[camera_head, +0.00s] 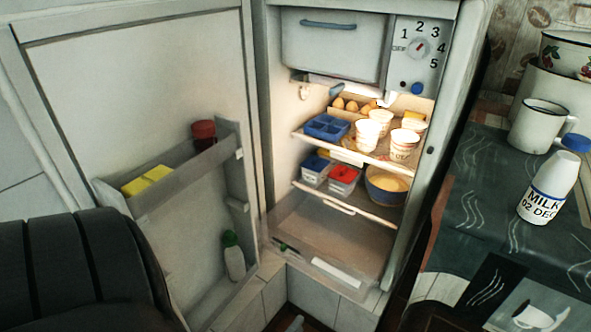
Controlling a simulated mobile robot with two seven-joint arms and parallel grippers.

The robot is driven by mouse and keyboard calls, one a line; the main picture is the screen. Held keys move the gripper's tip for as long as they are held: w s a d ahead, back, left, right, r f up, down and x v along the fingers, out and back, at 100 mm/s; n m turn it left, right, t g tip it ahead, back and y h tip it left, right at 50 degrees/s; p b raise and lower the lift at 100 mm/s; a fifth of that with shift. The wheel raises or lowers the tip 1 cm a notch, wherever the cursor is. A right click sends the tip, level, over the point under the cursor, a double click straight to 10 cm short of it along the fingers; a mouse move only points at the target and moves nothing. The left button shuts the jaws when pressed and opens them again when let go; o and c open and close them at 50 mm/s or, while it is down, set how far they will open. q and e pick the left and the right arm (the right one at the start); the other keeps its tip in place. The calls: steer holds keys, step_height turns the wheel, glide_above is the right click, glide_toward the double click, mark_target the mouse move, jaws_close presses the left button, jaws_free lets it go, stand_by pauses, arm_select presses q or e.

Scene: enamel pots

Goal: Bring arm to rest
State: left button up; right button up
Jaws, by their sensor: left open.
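My left gripper (295,324) shows only as a small grey tip at the bottom edge, below the open fridge (262,150). It is open; nothing shows in it, and most of it is out of frame. It is apart from the shelves and the fridge door (130,100). My right gripper is not in view.
The door stands wide open at the left, with a green-capped bottle (234,257) in its lower rack. Cups (367,132), eggs (352,104), boxes and a bowl (386,188) fill the shelves. A large pot (565,52) stands at the back right. The fridge's lower compartment looks mostly clear.

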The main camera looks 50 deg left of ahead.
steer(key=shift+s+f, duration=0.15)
